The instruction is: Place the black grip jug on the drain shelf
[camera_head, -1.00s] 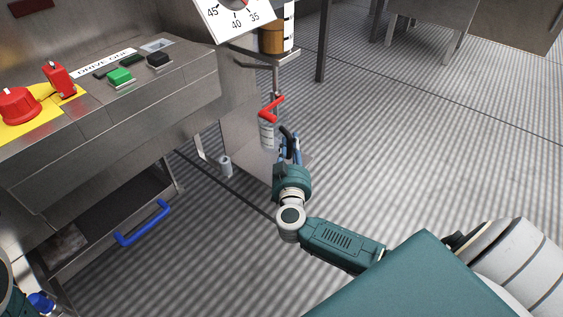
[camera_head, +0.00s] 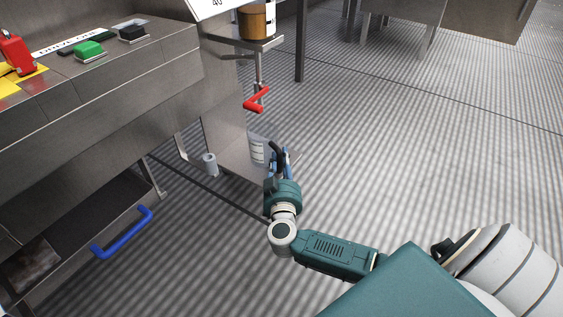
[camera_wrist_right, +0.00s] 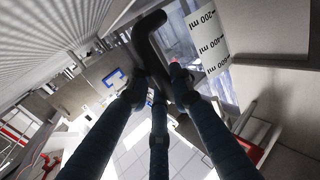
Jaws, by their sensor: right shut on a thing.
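The black grip jug (camera_head: 257,151) is a clear vessel with a white marked label and a black handle (camera_head: 276,153). My right gripper (camera_head: 281,163) is shut on that handle and holds the jug about upright, in front of a low steel plate (camera_head: 229,148). A small steel shelf (camera_head: 268,45) is above and behind; I cannot tell which surface is the drain shelf. My left gripper is out of view.
A red lever (camera_head: 257,100) hangs under the small shelf, above the jug. A container with amber contents (camera_head: 257,22) stands on that shelf. The steel control bench (camera_head: 130,90) and a blue handle (camera_head: 122,233) are at left. Ribbed floor at right is open.

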